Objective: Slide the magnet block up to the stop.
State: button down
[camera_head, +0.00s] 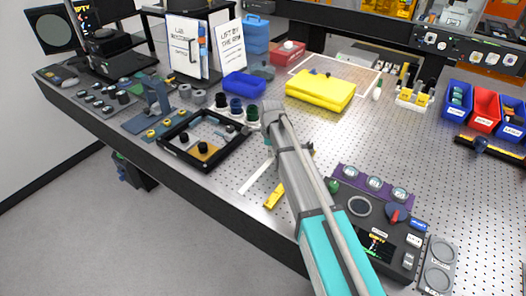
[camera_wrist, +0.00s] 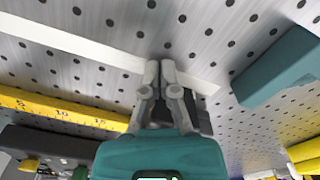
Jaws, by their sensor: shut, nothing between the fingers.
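My gripper (camera_wrist: 166,72) is shut and empty in the wrist view, its fingertips over the white strip (camera_wrist: 75,40) on the perforated metal top. A teal block (camera_wrist: 280,68) lies to the right of the fingertips, apart from them, near the strip's right end. A dark piece (camera_wrist: 203,118) shows partly behind the fingers; I cannot tell what it is. I cannot tell for sure which piece is the magnet block or which is the stop. In the head view my arm hides much of this area, and the white strip (camera_head: 257,177) shows left of it.
A yellow ruler (camera_wrist: 62,110) lies left of my gripper. A control console (camera_head: 378,235) with knobs stands right of my arm. A black frame (camera_head: 183,160) with dark knobs is to the left, and a yellow folded cloth (camera_head: 320,91) lies behind.

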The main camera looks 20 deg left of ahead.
jog(key=shift+d, duration=0.4)
jog(key=shift+w+d, duration=0.2)
jog(key=shift+d, duration=0.95)
jog(key=shift+a, duration=0.15)
jog(key=shift+a, duration=0.4)
jog(key=a, duration=0.3)
jog(key=shift+s+a, duration=0.1)
jog(key=shift+s, duration=0.05)
jog(key=shift+s+r+p, duration=0.1)
jog(key=shift+r+p, duration=0.5)
jog(key=shift+p, duration=0.05)
notch_tip(320, 180, up, 9)
jog(key=p, duration=0.8)
jog(key=shift+f+p, duration=0.15)
jog(key=shift+p, duration=0.2)
